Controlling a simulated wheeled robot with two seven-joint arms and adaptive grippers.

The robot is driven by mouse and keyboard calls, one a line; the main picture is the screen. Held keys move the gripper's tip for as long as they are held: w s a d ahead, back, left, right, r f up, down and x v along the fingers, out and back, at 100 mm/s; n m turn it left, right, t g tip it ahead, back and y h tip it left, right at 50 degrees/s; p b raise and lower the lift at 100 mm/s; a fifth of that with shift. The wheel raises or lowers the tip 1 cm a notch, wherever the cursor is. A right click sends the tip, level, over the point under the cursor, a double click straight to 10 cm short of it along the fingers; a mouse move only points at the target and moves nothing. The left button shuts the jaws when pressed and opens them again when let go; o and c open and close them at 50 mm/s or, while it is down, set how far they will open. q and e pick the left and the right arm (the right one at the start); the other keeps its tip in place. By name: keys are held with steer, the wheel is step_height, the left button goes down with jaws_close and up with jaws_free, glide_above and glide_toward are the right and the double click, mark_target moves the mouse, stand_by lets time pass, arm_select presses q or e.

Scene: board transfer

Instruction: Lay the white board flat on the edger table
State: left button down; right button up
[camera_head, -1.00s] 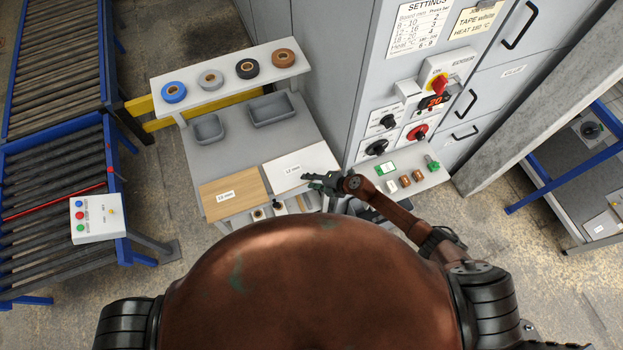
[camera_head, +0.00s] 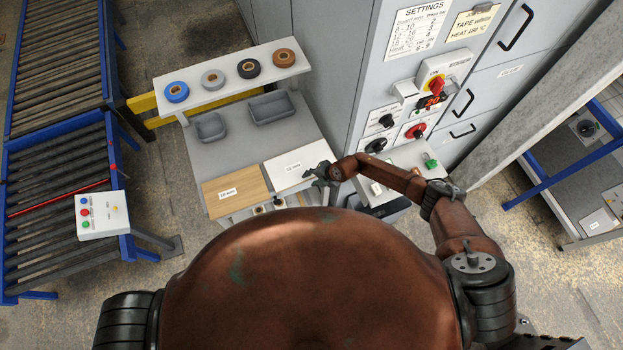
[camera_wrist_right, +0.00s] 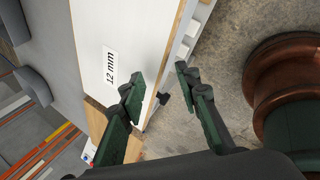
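The white board (camera_head: 311,156), labelled 12 mm, lies flat on a grey table (camera_head: 237,148), beside a wood-coloured board (camera_head: 240,199). My right gripper (camera_head: 316,174) is at the white board's front right corner. In the right wrist view the white board (camera_wrist_right: 132,30) shows its label and a wood-coloured edge. The right gripper (camera_wrist_right: 160,100) is open there, with one finger over the board side and the other beyond its edge. Contact cannot be told. My left gripper is not in view. Which surface is the edger table is not marked; the edger panel (camera_head: 461,63) stands at the right.
A raised shelf (camera_head: 220,82) with several tape rolls stands behind the boards, with grey bins (camera_head: 270,108) below it. A small ledge (camera_head: 410,155) under the edger panel is partly hidden by my right arm. A roller conveyor (camera_head: 60,190) with a button box (camera_head: 101,215) stands left.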

steer(key=shift+s+d+r, duration=0.35)
steer(key=shift+s+d, duration=0.1)
steer(key=shift+d, duration=0.2)
steer(key=shift+s+d+r, duration=0.3)
steer(key=shift+s+d, duration=0.1)
steer(key=shift+d, duration=0.25)
steer(key=o, duration=0.6)
steer(key=r, duration=0.5)
steer(key=d+r, duration=0.1)
steer(key=r, duration=0.1)
steer(key=shift+s+d+r, duration=0.1)
steer(key=shift+s+r, duration=0.2)
steer(key=shift+s, duration=0.1)
